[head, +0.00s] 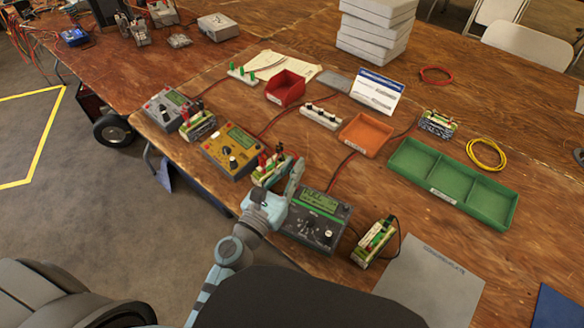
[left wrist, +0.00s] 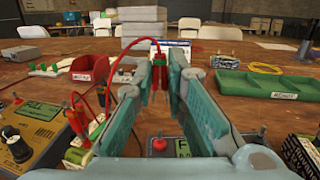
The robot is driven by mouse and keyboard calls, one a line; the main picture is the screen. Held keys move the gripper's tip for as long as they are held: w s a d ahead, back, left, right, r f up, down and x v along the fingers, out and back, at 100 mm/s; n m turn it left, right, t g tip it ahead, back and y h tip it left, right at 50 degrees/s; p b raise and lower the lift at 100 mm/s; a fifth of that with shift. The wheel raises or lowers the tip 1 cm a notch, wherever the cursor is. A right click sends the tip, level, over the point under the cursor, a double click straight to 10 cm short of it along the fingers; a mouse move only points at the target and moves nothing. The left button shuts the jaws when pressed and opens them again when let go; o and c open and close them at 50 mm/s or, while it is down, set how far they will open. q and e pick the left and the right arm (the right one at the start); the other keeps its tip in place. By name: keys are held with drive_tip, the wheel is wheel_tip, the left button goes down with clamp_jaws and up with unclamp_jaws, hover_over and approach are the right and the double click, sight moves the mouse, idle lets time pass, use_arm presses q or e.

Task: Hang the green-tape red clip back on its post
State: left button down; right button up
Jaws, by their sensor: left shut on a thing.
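My left gripper (head: 292,182) is above the front edge of the table, between the yellow charger and the dark green-faced charger. In the left wrist view its fingers (left wrist: 158,82) are shut on a small red clip (left wrist: 157,72), held upright at the tips. A red lead arcs up toward it from the left. A second white strip with dark posts (head: 320,116) is nearer. My right gripper is not in view.
The yellow charger (head: 230,151), dark charger (head: 314,221) and grey charger (head: 168,109) line the front edge, with battery packs (head: 272,170) between. A red bin (head: 286,88), orange tray (head: 366,135), green tray (head: 455,183) and propped card (head: 376,92) stand behind. Red leads cross the table.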

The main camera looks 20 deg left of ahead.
use_arm(q)
drive_tip(key=shift+f+b, duration=2.3)
drive_tip(key=shift+f, duration=0.3)
drive_tip(key=shift+f, duration=0.15)
drive_tip(key=c, duration=1.5)
unclamp_jaws()
drive_tip(key=shift+c, duration=0.2)
drive_tip(key=shift+o, duration=0.4)
drive_tip(key=shift+o, duration=0.7)
wheel_tip(320, 180, up, 8)
drive_tip(key=p, duration=0.7)
drive_tip(key=shift+f, duration=0.25)
